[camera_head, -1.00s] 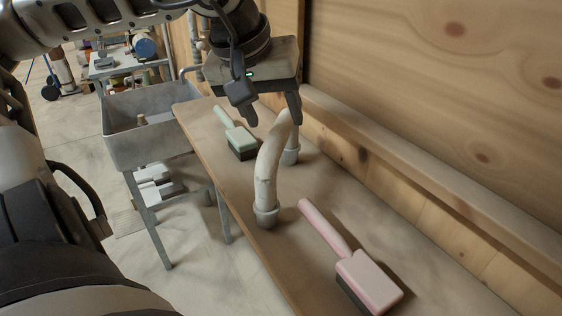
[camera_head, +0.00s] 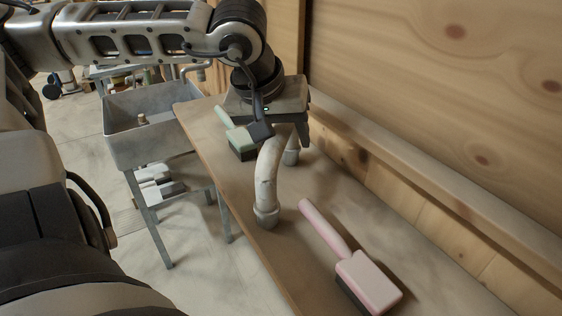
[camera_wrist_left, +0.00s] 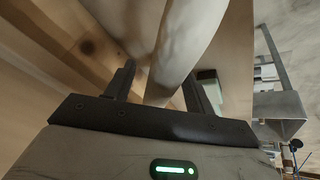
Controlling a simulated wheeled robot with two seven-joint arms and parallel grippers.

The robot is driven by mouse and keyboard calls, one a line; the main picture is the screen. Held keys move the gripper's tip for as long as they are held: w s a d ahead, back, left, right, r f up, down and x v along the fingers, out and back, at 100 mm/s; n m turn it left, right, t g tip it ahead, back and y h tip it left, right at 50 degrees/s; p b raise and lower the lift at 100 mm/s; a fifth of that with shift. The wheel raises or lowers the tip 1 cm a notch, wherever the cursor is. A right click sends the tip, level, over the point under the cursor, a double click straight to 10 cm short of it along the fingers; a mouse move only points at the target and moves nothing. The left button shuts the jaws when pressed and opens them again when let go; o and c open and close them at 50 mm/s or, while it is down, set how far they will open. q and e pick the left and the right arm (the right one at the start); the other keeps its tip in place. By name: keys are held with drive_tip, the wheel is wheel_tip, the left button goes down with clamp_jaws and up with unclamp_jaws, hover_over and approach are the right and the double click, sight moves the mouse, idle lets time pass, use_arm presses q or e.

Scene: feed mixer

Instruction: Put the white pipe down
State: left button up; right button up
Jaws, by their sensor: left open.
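The white pipe (camera_head: 266,182) is a worn, curved U-shaped piece. It stands like an arch on the wooden bench (camera_head: 240,206), with its two collared ends down. My left gripper (camera_head: 284,136) is over the top of the arch, fingers pointing down and open. In the left wrist view the white pipe (camera_wrist_left: 187,42) passes between the two spread fingers of my left gripper (camera_wrist_left: 160,78). I cannot tell if either finger touches it. The gripper hides the top of the arch in the head view. My right gripper is not in view.
A pink brush (camera_head: 368,280) lies in front of the pipe, and a green brush (camera_head: 240,138) lies behind it. A wooden wall (camera_head: 440,100) with a ledge runs along the right. A grey metal sink (camera_head: 150,153) stands left of the bench.

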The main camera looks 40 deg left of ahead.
use_arm(q)
drive_tip(key=shift+f+b, duration=0.25)
drive_tip(key=shift+b, duration=0.15)
idle(0.4)
clamp_jaws()
